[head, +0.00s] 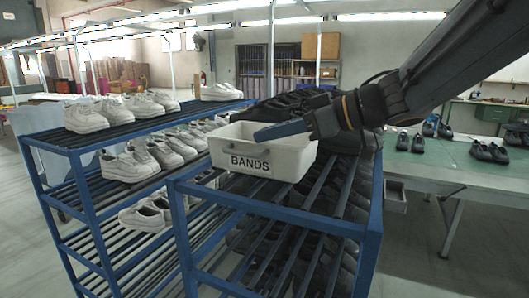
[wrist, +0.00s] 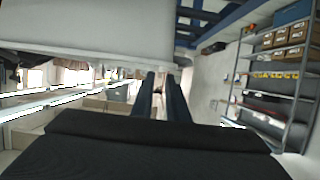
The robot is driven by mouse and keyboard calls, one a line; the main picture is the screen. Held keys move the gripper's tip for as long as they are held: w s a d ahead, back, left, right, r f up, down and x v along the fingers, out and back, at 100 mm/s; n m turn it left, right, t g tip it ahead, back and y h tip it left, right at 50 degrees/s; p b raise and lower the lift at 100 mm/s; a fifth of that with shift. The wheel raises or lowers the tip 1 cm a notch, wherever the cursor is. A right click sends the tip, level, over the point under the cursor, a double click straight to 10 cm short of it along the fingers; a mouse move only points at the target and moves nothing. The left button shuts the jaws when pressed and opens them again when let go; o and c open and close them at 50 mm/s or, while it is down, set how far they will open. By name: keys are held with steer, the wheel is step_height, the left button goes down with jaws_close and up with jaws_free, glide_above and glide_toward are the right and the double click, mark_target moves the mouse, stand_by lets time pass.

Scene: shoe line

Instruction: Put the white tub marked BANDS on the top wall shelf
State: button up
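The white tub marked BANDS (head: 262,163) stands upright on the top slats of the near blue rack in the head view. My gripper (head: 262,134) reaches in from the right, a blue finger over the tub's open top. The top wall shelf cannot be made out for certain.
White shoes (head: 86,118) fill the blue rack at left. Dark shoes (head: 290,102) lie behind and beside the tub. A green table (head: 440,168) with dark shoes stands at right. Shelving with boxes (wrist: 282,35) shows at the right in the wrist view.

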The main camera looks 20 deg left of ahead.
mark_target(249, 142)
steer(key=shift+s+f+p+x, duration=0.15)
steer(key=shift+p+x, duration=0.25)
steer(key=shift+x, duration=1.05)
steer(key=shift+s+f+p+x, duration=0.1)
steer(key=shift+f+p+x, duration=0.2)
steer(key=shift+x, duration=1.2)
steer(key=shift+d+r, duration=0.1)
steer(key=shift+d, duration=0.05)
steer(key=shift+c, duration=0.3)
jaws_close()
